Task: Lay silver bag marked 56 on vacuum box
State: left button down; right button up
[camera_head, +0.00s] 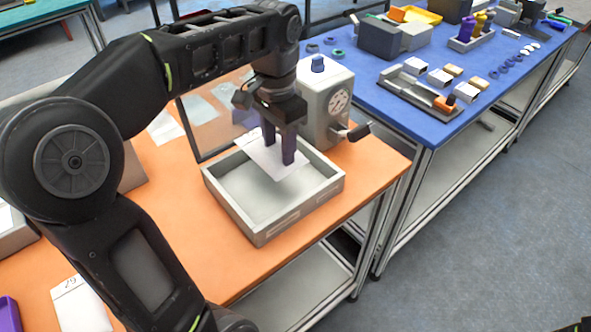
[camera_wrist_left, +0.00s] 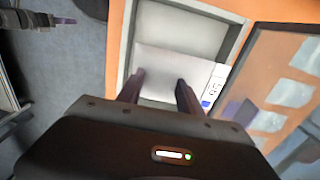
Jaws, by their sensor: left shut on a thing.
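The silver bag (camera_head: 268,158) is pinched in my left gripper (camera_head: 279,150), which points down over the vacuum box. The bag also shows in the left wrist view (camera_wrist_left: 158,62), between and beyond the two fingers, with a white marked strip at its right end that seems to read 56. The vacuum box (camera_head: 223,202) is a grey open-topped tray on the orange table. The bag is over the far part of the tray; I cannot tell whether it touches the floor of it.
A grey unit with a dial and blue knob (camera_head: 326,98) stands close behind the tray. Another marked bag (camera_head: 80,308) lies near the table's front left. A blue table (camera_head: 403,120) holds several parts.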

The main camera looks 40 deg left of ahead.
pick_arm(q)
jog(key=shift+s+r, duration=0.1)
jog(key=shift+s, duration=0.2)
jog(key=shift+w+f, duration=0.15)
jog(key=shift+f, duration=0.2)
send_over(280, 193)
notch_tip(280, 193, down, 6)
jog(key=shift+w+r, duration=0.1)
jog(key=shift+r, duration=0.05)
notch_tip(280, 193, down, 4)
jog(key=shift+r, duration=0.25)
jog(key=shift+f, duration=0.1)
jog(key=shift+f, duration=0.1)
